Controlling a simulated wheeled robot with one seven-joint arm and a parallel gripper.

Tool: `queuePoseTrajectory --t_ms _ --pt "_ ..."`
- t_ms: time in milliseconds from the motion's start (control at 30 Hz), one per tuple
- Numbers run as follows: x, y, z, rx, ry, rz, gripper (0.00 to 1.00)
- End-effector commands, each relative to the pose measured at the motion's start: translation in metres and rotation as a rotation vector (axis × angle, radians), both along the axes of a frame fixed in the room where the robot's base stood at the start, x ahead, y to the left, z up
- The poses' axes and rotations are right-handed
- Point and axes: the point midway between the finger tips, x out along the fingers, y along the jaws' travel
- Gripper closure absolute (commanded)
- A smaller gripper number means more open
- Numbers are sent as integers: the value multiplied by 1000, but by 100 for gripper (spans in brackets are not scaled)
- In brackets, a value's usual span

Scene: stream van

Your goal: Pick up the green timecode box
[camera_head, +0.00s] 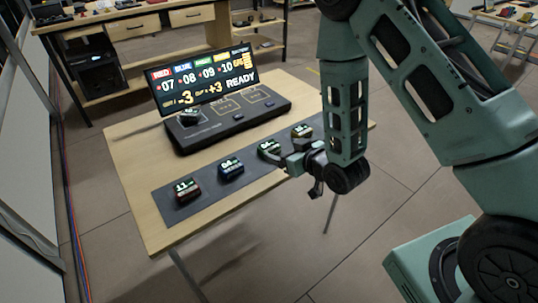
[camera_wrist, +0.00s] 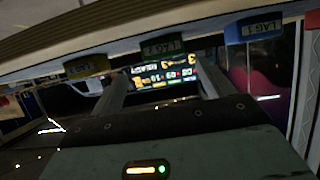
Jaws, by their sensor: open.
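The green timecode box (camera_head: 269,148) stands on the dark mat, between the blue box and the yellow box. My gripper (camera_head: 282,161) is open, just in front of the green box at the table's front edge. In the wrist view, which is upside down, the green box (camera_wrist: 163,48) shows between the two open fingers (camera_wrist: 159,75), towards the top of the picture. I cannot tell whether the fingers reach either side of it. Nothing is seen held.
The blue box (camera_head: 231,168) and red box (camera_head: 186,189) stand left on the mat (camera_head: 209,183). The yellow box (camera_head: 302,131) stands right, close to my arm. Behind is a console (camera_head: 230,117) with a lit display (camera_head: 204,87). A small box (camera_head: 189,116) sits on its left end.

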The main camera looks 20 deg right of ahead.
Motion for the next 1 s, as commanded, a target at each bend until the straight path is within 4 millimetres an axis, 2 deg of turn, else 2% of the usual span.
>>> queuePoseTrajectory --t_ms 100,267,600,900,1000 --pt "12 4 -4 1 1 1 20" --pt "19 8 -7 1 1 1 20" --pt "56 26 -25 0 1 0 20" --pt "60 27 -27 1 1 0 20" --pt "60 27 -27 1 1 0 48"
